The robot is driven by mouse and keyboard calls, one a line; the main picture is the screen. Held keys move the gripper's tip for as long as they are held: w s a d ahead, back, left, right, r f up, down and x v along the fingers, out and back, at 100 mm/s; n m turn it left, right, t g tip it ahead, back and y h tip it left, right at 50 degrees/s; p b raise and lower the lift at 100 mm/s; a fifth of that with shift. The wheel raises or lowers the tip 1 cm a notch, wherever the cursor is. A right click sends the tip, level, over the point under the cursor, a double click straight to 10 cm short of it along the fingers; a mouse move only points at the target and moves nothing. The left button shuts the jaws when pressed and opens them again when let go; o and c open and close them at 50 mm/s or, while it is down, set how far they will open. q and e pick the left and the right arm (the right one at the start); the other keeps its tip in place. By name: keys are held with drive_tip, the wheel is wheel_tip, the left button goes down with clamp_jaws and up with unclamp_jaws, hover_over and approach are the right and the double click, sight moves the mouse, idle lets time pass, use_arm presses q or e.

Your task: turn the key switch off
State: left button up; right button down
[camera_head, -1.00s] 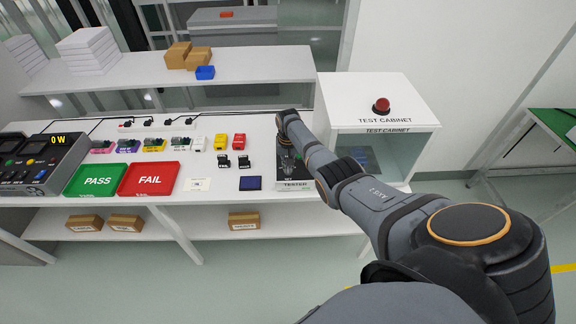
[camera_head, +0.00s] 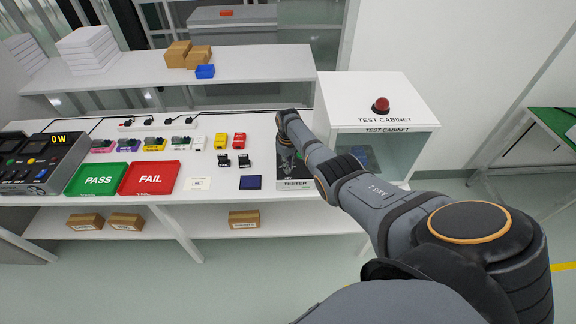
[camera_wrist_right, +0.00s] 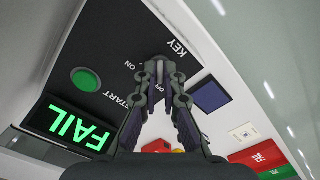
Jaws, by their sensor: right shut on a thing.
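The tester (camera_head: 296,185) is a dark-topped box with a light front, at the right end of the white bench. In the right wrist view its dark panel (camera_wrist_right: 112,50) carries a green START button (camera_wrist_right: 86,81), a lit green FAIL display (camera_wrist_right: 68,127) and the words KEY, ON and OFF. My right gripper (camera_wrist_right: 159,68) is shut at the key switch, between the ON and OFF marks. In the head view the right gripper (camera_head: 286,150) points down over the tester, partly hidden by my arm.
A white test cabinet (camera_head: 378,98) with a red button (camera_head: 381,105) stands right beside the tester. Left of it lie a dark blue pad (camera_head: 250,182), a red FAIL tray (camera_head: 150,178) and a green PASS tray (camera_head: 97,180). A shelf (camera_head: 240,70) runs behind.

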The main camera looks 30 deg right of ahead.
idle(0.4)
drive_tip(key=c, duration=1.5)
unclamp_jaws()
wheel_tip(320, 180, up, 12)
drive_tip(key=shift+r, duration=0.1)
